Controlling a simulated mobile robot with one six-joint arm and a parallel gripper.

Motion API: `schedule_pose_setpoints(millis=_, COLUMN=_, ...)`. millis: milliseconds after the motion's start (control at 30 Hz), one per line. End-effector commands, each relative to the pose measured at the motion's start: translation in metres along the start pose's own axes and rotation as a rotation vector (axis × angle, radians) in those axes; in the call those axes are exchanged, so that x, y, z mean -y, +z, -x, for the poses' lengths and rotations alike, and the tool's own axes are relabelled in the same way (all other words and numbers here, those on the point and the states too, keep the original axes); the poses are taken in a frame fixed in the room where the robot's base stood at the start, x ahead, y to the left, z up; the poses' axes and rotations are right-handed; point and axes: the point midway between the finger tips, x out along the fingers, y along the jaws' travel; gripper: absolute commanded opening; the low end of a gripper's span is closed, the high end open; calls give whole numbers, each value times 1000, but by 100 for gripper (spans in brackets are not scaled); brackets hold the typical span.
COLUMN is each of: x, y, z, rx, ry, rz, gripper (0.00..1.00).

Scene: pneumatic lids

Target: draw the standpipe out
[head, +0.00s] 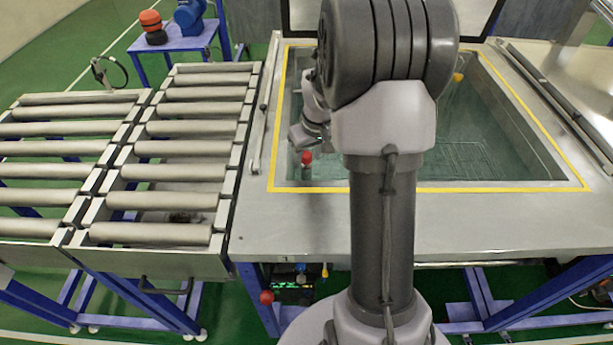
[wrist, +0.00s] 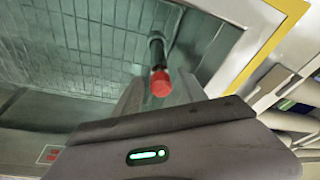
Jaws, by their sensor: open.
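The standpipe is a short dark upright pipe with a red top (head: 306,158). It stands inside the tank (head: 500,120), near the tank's front left corner. In the wrist view its red top (wrist: 161,83) faces the camera, and its dark shaft (wrist: 156,50) runs away toward the tank floor. My gripper (head: 308,141) is open and empty, just above and behind the red top in the head view. In the wrist view the red top appears between the finger areas of my gripper (wrist: 160,92). I cannot tell how far apart they are in depth.
Yellow tape (head: 440,190) edges the tank opening. A roller conveyor (head: 200,108) stands to the left. A small blue table (head: 172,42) stands at the back left. A small red knob (head: 267,297) is below the tank's front edge. My arm hides the middle of the tank.

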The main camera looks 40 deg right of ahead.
Motion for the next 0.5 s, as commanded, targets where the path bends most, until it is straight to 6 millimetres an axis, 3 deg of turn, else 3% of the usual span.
schedule_pose_setpoints(millis=33, x=0, y=0, z=0, rx=0, ry=0, rz=0, gripper=45)
schedule_pose_setpoints(millis=267, x=0, y=0, z=0, rx=0, ry=0, rz=0, gripper=0)
schedule_pose_setpoints(millis=500, x=0, y=-1, z=3, rx=-1, ry=0, rz=0, gripper=0)
